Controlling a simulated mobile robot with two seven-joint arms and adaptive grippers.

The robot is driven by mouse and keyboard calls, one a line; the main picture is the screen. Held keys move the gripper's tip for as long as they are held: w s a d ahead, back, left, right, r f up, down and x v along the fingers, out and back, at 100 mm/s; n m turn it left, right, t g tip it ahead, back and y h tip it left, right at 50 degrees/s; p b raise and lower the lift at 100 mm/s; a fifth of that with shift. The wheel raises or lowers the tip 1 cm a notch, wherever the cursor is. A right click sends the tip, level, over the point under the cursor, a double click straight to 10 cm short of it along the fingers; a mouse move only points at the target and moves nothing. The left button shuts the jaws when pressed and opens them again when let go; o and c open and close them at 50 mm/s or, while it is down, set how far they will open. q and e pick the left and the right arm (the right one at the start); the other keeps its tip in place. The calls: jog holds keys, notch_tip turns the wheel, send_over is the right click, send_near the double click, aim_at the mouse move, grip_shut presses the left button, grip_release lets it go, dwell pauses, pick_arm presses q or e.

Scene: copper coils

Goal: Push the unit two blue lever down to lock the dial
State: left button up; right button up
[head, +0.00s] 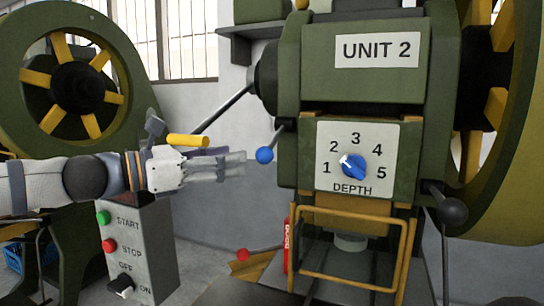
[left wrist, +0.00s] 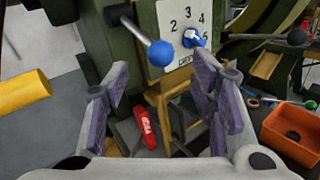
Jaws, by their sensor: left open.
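The Unit 2 machine (head: 380,88) is green, with a white depth plate numbered 1 to 5. Its blue dial (head: 353,167) has a white pointer aimed up-left, between 1 and 2; it also shows in the left wrist view (left wrist: 192,39). The blue lever ball (head: 264,155) is on a short rod left of the plate; it also shows in the left wrist view (left wrist: 161,53). My left gripper (head: 240,163) is open and empty, just left of the ball in the head view. In the wrist view the ball is ahead, between and above the fingers (left wrist: 158,85). My right gripper is out of view.
A control box (head: 137,250) with start and stop buttons stands below my left arm. A yellow handle (head: 188,140) is by the gripper. A yellow guard frame (head: 350,250) is under the dial. An orange bin (left wrist: 292,135) is at the wrist view's right.

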aim_at(257, 157)
pick_arm(q)
jog(key=x, duration=0.9)
jog(key=shift+w+f, duration=0.1)
jog(key=shift+f, duration=0.1)
jog(key=c, duration=1.1)
jog(key=shift+d+f+b, duration=0.1)
jog(key=shift+f+b, duration=0.05)
jog(key=shift+b, duration=0.15)
grip_shut()
